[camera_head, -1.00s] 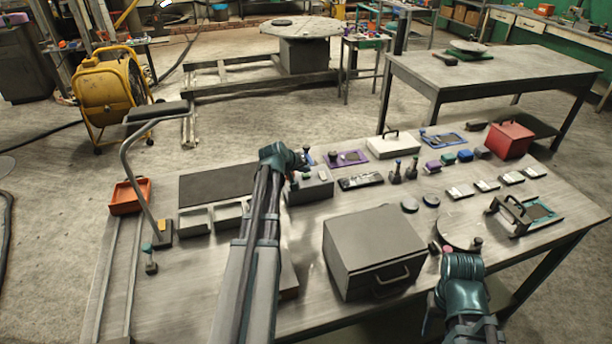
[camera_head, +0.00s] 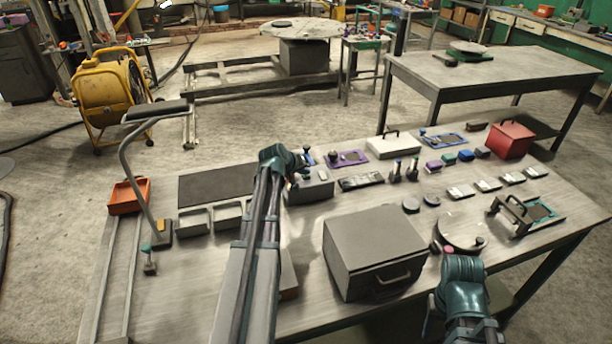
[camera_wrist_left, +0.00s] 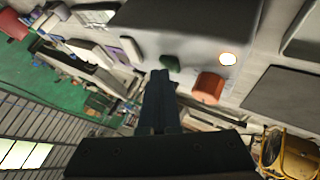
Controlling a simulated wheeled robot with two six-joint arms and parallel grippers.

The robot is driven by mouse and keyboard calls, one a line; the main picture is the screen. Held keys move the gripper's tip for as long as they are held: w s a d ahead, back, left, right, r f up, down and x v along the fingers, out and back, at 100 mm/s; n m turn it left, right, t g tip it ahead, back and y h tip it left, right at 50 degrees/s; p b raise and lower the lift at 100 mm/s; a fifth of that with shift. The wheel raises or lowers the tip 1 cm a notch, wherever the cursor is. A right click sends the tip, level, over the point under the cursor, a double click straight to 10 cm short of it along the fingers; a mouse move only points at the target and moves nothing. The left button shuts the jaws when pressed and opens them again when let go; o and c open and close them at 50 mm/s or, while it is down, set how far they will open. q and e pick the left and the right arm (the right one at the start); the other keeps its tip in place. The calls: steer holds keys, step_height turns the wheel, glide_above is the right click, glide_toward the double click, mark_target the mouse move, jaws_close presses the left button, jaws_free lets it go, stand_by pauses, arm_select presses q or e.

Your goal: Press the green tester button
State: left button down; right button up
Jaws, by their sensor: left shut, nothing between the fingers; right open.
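The tester is a grey box (camera_head: 318,190) on the near bench. In the left wrist view its green button (camera_wrist_left: 170,63) shows just beyond my fingertips, beside an orange-red button (camera_wrist_left: 208,87) and a bright, glowing lamp (camera_wrist_left: 228,59). My left gripper (camera_head: 293,179) is over the tester's left part in the head view, with its wrist hiding much of the top. In the left wrist view the left gripper (camera_wrist_left: 159,75) is shut and empty, its tips close to the green button; I cannot tell whether they touch. My right gripper (camera_head: 443,250) is open near the bench's front edge, partly hidden by its wrist.
A large grey case (camera_head: 374,250) with a handle stands right of my left forearm. A dark mat (camera_head: 215,183) and pale trays (camera_head: 194,221) lie to the left. A white box (camera_head: 393,145) and two dark bottles (camera_head: 405,172) stand behind and to the right.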

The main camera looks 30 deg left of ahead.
mark_target(305, 178)
arm_select(q)
steer(key=shift+r, duration=0.1)
steer(key=shift+r+p, duration=0.75)
steer(key=shift+p, duration=0.15)
step_height(305, 178, up, 5)
steer(key=p, duration=0.5)
steer(key=shift+r, duration=0.1)
stand_by(0.6)
